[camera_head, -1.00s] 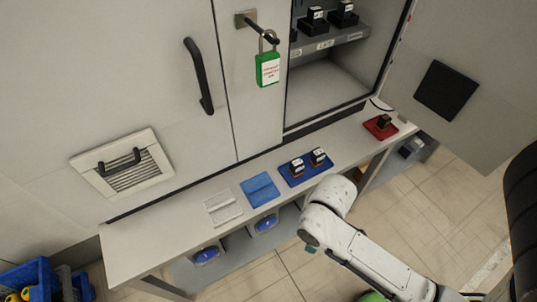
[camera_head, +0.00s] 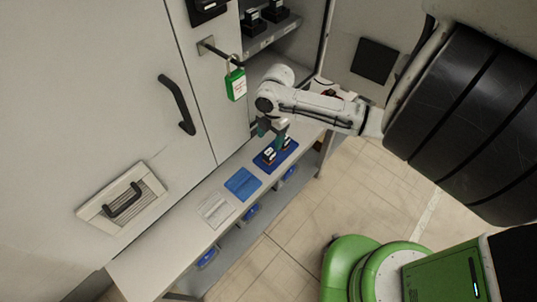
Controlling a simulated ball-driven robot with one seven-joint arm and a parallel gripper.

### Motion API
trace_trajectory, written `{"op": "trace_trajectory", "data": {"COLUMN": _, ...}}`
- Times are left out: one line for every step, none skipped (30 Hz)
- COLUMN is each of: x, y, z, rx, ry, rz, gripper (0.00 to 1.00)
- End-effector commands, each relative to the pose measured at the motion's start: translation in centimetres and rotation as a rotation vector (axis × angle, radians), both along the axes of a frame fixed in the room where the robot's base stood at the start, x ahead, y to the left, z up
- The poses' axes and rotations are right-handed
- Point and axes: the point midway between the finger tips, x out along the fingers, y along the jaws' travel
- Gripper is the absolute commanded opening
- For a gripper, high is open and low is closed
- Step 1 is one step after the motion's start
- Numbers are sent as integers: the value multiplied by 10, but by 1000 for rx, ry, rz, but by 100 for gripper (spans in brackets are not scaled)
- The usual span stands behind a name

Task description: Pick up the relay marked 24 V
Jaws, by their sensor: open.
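Two small black relays with white tops, the left one (camera_head: 268,154) and the right one (camera_head: 285,142), stand on a blue mat (camera_head: 262,167) on the long bench. Their markings are too small to read, so I cannot tell which is the 24 V one. My gripper (camera_head: 276,138) is open, pointing down just above or beside these relays; whether it touches one is unclear. Two more dark relays, left (camera_head: 251,17) and right (camera_head: 275,11), sit on black bases in the open cabinet. The red mat at the bench's far end is mostly hidden behind my arm.
A blue cloth (camera_head: 243,184) and a white cloth (camera_head: 215,210) lie on the bench (camera_head: 178,262). A green padlock (camera_head: 235,84) hangs from the cabinet latch near my arm. Blue-fronted bins (camera_head: 207,257) sit below the bench.

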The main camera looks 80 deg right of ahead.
Motion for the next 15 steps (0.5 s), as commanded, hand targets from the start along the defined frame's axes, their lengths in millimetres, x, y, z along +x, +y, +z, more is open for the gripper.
{"op": "trace_trajectory", "data": {"x": 0, "y": 1, "z": -8, "rx": 1, "ry": 1, "rz": -1, "gripper": 66}}
{"op": "trace_trajectory", "data": {"x": 1, "y": 1, "z": -12, "rx": 1, "ry": 1, "rz": -1, "gripper": 66}}
{"op": "trace_trajectory", "data": {"x": 1, "y": 2, "z": -16, "rx": 1, "ry": 1, "rz": -1, "gripper": 66}}
{"op": "trace_trajectory", "data": {"x": 1, "y": 3, "z": -19, "rx": 1, "ry": 1, "rz": -1, "gripper": 66}}
{"op": "trace_trajectory", "data": {"x": 1, "y": 3, "z": -21, "rx": 1, "ry": 1, "rz": -1, "gripper": 66}}
{"op": "trace_trajectory", "data": {"x": 1, "y": 3, "z": -23, "rx": -1, "ry": 1, "rz": -1, "gripper": 66}}
{"op": "trace_trajectory", "data": {"x": 1, "y": 3, "z": -24, "rx": -1, "ry": 0, "rz": -1, "gripper": 66}}
{"op": "trace_trajectory", "data": {"x": 1, "y": 3, "z": -26, "rx": -1, "ry": 0, "rz": -1, "gripper": 66}}
{"op": "trace_trajectory", "data": {"x": 1, "y": 4, "z": -28, "rx": -1, "ry": 1, "rz": -2, "gripper": 66}}
{"op": "trace_trajectory", "data": {"x": 1, "y": 5, "z": -31, "rx": 0, "ry": 2, "rz": -2, "gripper": 66}}
{"op": "trace_trajectory", "data": {"x": 2, "y": 6, "z": -34, "rx": 0, "ry": 2, "rz": -2, "gripper": 66}}
{"op": "trace_trajectory", "data": {"x": 2, "y": 9, "z": -39, "rx": 2, "ry": 1, "rz": -2, "gripper": 66}}
{"op": "trace_trajectory", "data": {"x": 2, "y": 10, "z": -43, "rx": 2, "ry": 3, "rz": -2, "gripper": 66}}
{"op": "trace_trajectory", "data": {"x": 2, "y": 11, "z": -48, "rx": 2, "ry": 3, "rz": -2, "gripper": 66}}
{"op": "trace_trajectory", "data": {"x": 3, "y": 13, "z": -54, "rx": 1, "ry": 2, "rz": -3, "gripper": 66}}
